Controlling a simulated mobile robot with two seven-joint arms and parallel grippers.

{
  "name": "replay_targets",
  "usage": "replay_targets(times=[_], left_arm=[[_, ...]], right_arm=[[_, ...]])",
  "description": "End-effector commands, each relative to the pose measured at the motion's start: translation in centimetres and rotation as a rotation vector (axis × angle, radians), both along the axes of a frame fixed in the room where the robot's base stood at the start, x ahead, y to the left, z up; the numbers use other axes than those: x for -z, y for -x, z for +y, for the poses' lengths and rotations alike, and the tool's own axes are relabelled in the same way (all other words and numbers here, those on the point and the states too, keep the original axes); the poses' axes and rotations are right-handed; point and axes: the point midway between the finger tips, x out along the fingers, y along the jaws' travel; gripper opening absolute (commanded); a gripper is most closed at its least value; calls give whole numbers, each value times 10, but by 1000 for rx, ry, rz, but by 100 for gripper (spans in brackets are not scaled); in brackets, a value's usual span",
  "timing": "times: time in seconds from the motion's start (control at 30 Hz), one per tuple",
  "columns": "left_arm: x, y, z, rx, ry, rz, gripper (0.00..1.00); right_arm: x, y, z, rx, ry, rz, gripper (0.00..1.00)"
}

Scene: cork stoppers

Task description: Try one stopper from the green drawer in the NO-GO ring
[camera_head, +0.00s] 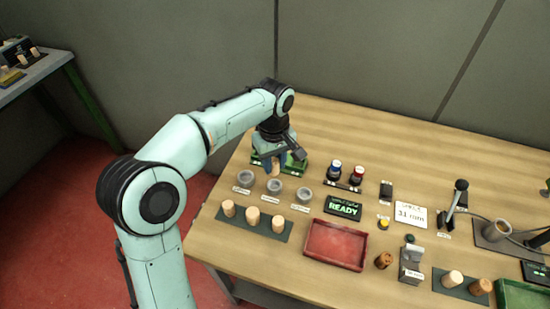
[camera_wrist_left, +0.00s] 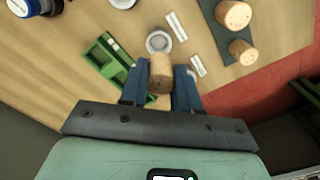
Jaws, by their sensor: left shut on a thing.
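My left gripper (camera_head: 275,172) is shut on a cork stopper (camera_wrist_left: 160,75), held between its blue fingers above the table. The stopper's lower end is clear of the table in the wrist view, as far as I can tell. The green drawer (camera_head: 257,163) is just behind the gripper, and it also shows in the left wrist view (camera_wrist_left: 104,62). Three grey rings stand in front: a left one (camera_head: 245,178), a middle one (camera_head: 274,186) and a right one (camera_head: 304,194). Their labels are too small to read. One ring (camera_wrist_left: 158,41) lies just beyond the held stopper in the wrist view.
Three stoppers stand on a dark mat (camera_head: 240,221) in front of the rings. A READY display (camera_head: 343,207) and a red tray (camera_head: 335,244) are to the right.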

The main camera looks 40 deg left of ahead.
Motion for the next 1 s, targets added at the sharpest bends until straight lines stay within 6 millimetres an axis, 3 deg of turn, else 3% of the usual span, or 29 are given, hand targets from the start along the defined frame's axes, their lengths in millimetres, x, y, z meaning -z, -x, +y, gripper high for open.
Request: replay_targets(times=[0.5, 1.0], left_arm=[[48, 0, 0, -1, 0, 0, 3], [53, 0, 0, 0, 0, -1, 3]], right_arm=[[42, 7, 0, 2, 1, 0, 23], [45, 5, 0, 4, 3, -9, 23]])
